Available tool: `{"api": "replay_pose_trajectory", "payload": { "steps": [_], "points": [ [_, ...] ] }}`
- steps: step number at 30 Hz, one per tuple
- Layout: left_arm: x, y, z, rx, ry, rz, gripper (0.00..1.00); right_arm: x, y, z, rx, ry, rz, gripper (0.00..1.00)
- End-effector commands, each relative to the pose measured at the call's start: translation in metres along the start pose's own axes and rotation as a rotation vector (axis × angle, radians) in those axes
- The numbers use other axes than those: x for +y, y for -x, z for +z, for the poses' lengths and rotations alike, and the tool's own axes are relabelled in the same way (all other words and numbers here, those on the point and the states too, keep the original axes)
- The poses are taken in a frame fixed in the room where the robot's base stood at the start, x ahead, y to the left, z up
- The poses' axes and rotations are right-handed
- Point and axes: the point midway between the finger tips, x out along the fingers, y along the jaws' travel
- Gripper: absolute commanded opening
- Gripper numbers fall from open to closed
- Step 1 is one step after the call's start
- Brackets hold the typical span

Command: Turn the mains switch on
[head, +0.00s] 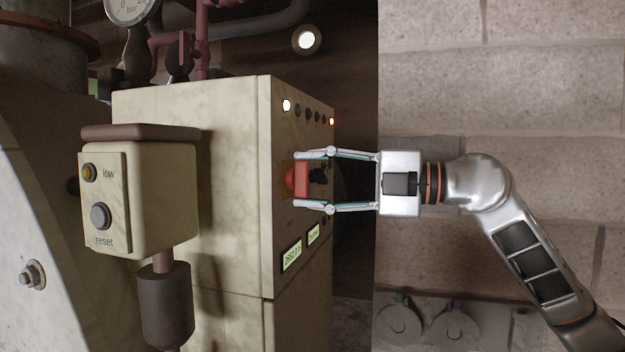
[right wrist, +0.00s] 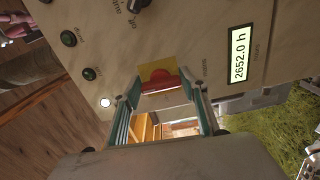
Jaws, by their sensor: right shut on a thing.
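The mains switch (head: 298,180) is a red rotary handle on the right-hand face of a cream cabinet. In the right wrist view the red handle (right wrist: 161,84) sits on a yellow plate (right wrist: 152,70), with small lettering beside it. My right gripper (head: 326,180) reaches in from the right, one finger above the handle and one below. In the right wrist view its fingers (right wrist: 160,90) are on either side of the handle, shut on it. The exact contact at the fingertips is hard to see. My left gripper is not in view.
The cabinet (head: 190,105) has lit lamps along its top edge and a display (right wrist: 240,54) reading 2652.0 h. A stone wall (head: 520,100) is behind my right arm.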

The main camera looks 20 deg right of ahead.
Motion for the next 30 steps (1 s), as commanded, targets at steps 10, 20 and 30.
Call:
{"api": "replay_pose_trajectory", "payload": {
  "steps": [10, 20, 30],
  "points": [
    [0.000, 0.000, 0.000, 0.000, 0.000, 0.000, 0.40, 0.000, 0.000, -0.001, 0.002, -0.002, 0.000, 0.60],
    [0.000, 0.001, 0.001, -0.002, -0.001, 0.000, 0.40, 0.000, 0.016, 0.001, -0.002, 0.000, -0.001, 0.60],
    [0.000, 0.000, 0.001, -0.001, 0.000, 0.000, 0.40, -0.001, 0.083, 0.001, -0.003, -0.002, -0.003, 0.60]
  ]
}}
